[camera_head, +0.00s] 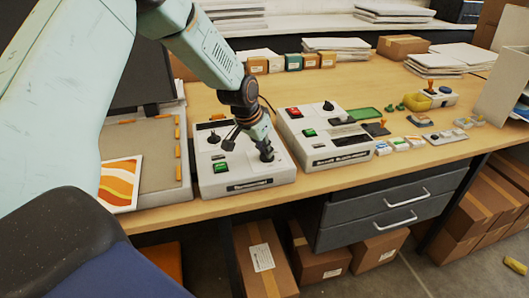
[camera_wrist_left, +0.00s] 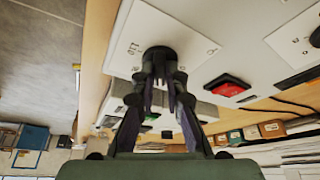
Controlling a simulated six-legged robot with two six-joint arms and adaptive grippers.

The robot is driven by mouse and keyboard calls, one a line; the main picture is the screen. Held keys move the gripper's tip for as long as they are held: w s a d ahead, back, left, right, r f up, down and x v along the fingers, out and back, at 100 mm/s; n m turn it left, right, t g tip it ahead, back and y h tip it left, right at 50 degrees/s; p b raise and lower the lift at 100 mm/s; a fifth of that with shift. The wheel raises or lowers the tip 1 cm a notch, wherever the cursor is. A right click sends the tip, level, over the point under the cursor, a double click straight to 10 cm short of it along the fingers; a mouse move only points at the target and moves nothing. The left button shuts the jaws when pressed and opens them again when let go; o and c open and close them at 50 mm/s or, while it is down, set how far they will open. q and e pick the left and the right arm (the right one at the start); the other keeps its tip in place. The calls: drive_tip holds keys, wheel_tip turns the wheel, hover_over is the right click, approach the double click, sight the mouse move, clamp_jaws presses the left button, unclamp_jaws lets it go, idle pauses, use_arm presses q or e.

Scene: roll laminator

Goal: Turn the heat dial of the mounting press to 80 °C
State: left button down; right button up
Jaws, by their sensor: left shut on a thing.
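In the head view a white control box (camera_head: 246,185), with a green rocker switch (camera_head: 221,168) and a dark front label, stands near the table's front edge. My left gripper (camera_head: 266,153) is lowered onto the right part of its top. In the left wrist view my left gripper (camera_wrist_left: 162,88) is shut on a black round dial (camera_wrist_left: 158,57), which sits on a white panel (camera_wrist_left: 190,42) with small printed marks. The fingers hide part of the dial, and I cannot read its setting. My right gripper is in neither view.
A second white control box (camera_head: 326,157) with red and green switches stands close on the right. A flat grey bed (camera_head: 145,160) with an orange-patterned sheet (camera_head: 121,182) lies on the left. Grey drawers (camera_head: 385,205) are below.

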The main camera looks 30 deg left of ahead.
use_arm(q)
drive_tip(key=shift+w+r, duration=0.1)
drive_tip(key=shift+w, duration=0.05)
idle(0.4)
drive_tip(key=c, duration=1.4)
unclamp_jaws()
drive_tip(key=v, duration=1.2)
